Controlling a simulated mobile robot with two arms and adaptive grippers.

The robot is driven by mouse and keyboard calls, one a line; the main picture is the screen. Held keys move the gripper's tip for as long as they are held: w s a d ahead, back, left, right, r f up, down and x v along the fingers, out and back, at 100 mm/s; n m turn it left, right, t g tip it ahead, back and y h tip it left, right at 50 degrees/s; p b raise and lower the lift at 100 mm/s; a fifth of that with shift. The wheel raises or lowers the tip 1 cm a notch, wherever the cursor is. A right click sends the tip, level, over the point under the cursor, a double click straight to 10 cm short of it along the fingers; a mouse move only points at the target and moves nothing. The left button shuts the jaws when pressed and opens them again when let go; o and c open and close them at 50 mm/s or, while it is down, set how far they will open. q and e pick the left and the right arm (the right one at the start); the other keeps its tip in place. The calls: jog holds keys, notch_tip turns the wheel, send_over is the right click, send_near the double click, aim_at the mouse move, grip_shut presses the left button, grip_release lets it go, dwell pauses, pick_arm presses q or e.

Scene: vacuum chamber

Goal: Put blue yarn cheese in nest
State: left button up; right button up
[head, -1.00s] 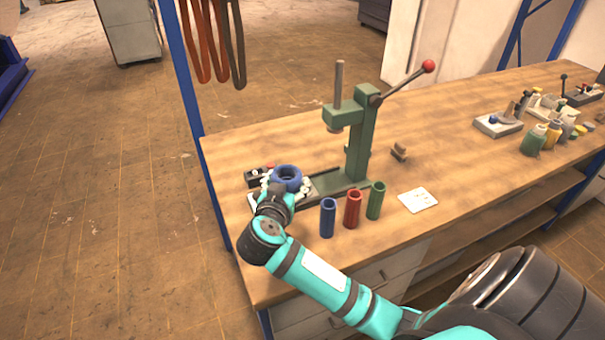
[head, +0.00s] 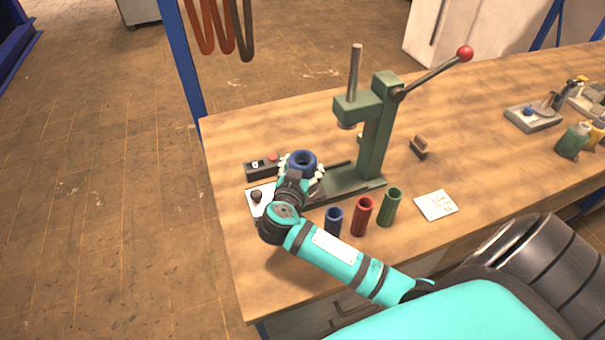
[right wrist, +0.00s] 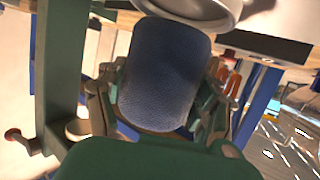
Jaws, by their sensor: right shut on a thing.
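The blue yarn cheese (head: 302,161) is a thick blue ring from above, at the left end of the green press. In the right wrist view it is a textured blue cylinder (right wrist: 165,75) between the finger segments. My right gripper (head: 294,180) is shut on it. A grey round metal part (right wrist: 195,8) is close to the cheese's far end; contact is unclear. The nest cannot be made out clearly. My left gripper is out of view.
The green press (head: 378,125) with its red-knobbed lever stands just right of the cheese. Blue (head: 333,222), red (head: 362,216) and green (head: 390,208) tubes stand in front. A black box (head: 262,168) is left. A white card (head: 436,205) lies right.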

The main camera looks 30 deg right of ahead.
jog(key=shift+f, duration=0.8)
jog(key=shift+s+a+f, duration=0.15)
jog(key=shift+f, duration=0.05)
jog(key=shift+f, duration=0.1)
jog(key=o, duration=1.4)
jog(key=shift+c, duration=0.2)
jog(key=v, duration=1.1)
jog(key=shift+s+a+b, duration=0.2)
jog(key=shift+a+b, duration=0.15)
jog(key=shift+b, duration=0.1)
